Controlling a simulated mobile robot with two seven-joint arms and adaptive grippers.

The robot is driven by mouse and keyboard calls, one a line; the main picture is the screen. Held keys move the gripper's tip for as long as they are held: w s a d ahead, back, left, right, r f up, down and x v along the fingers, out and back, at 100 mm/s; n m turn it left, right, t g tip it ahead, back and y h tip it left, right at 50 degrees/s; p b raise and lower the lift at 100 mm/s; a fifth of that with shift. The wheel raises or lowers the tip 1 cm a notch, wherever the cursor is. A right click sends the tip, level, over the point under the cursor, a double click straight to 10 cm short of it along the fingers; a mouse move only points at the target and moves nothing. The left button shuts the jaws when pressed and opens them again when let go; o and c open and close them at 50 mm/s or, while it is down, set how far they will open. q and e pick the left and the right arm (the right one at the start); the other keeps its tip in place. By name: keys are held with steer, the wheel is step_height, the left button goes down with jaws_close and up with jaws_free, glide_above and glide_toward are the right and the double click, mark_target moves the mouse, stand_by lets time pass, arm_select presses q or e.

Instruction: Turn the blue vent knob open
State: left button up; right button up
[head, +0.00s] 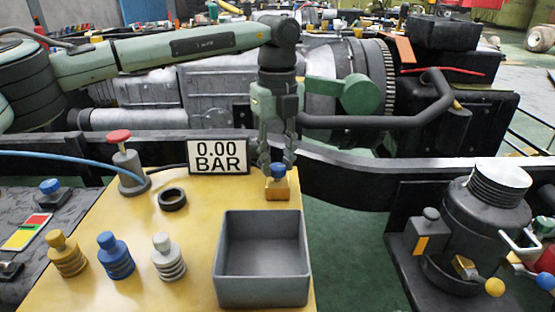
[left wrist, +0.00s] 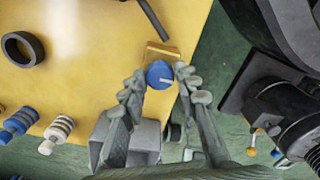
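The blue vent knob (head: 278,170) sits on a small brass-coloured block (head: 277,188) near the yellow table's far right corner. It also shows in the left wrist view (left wrist: 159,75), with a pale mark on its top. My left gripper (head: 275,165) points down over the knob from above. In the left wrist view, its fingertips (left wrist: 160,78) stand apart on either side of the knob, with narrow gaps visible. It looks open, and I see no clear contact. My right gripper is not in view.
A display reading 0.00 BAR (head: 218,157) stands just left of the knob. A red-topped pump (head: 124,160), a black ring (head: 172,199), several coloured plugs and a grey bin (head: 222,270) share the table. A dark rail (head: 345,182) runs behind; machinery (head: 480,225) stands at right.

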mark_target(277, 166)
arm_select(q)
steer(key=o, duration=0.3)
step_height(277, 166, up, 12)
stand_by(0.6)
